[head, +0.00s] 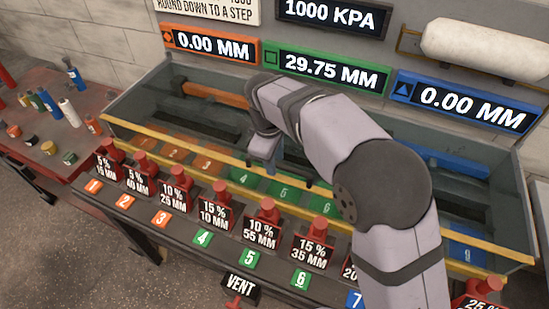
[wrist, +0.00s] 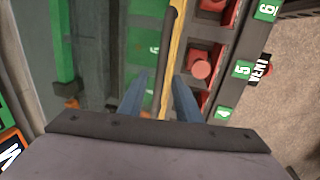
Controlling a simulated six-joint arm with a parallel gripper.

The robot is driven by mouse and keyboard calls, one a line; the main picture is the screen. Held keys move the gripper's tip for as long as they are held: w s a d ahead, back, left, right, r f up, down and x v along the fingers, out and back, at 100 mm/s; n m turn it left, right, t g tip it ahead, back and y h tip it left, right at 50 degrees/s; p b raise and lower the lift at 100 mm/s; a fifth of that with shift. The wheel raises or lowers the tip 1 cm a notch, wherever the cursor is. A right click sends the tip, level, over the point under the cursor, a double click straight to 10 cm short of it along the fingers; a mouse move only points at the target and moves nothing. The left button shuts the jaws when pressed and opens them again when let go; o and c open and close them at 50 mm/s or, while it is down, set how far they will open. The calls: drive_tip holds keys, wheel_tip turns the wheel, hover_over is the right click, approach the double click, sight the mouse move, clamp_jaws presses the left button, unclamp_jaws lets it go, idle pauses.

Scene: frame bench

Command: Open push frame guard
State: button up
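The guard looks like a clear panel with a yellow edge (head: 130,127) along the front of the long frame trough. In the wrist view its yellow edge (wrist: 178,50) runs up the middle, with a dark bar (wrist: 162,62) beside it. My gripper (wrist: 156,88) has its two blue fingers apart, one on each side of the dark bar and yellow edge. I see gaps and no clear contact. In the head view my gripper (head: 275,165) points down at the green section, partly hidden by my arm.
Red push buttons (head: 220,190) with percent and MM labels line the front ledge, close to the fingers. A VENT label (head: 241,287) hangs below. Displays above read 0.00, 29.75 (head: 325,70) and 0.00 MM. A red side table (head: 45,165) with bottles stands at left.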

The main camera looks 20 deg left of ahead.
clamp_jaws()
drive_tip(key=shift+w, duration=0.1)
drive_tip(key=shift+w+r+p, duration=0.2)
drive_tip(key=shift+w+p, duration=0.1)
drive_tip(key=shift+p, duration=0.2)
drive_tip(key=w+p, duration=0.8)
drive_tip(key=w, duration=0.2)
drive_tip(key=shift+w, duration=0.2)
drive_tip(key=shift+w+f+p, duration=0.1)
drive_tip(key=shift+w+p, duration=0.25)
drive_tip(key=shift+w, duration=0.25)
unclamp_jaws()
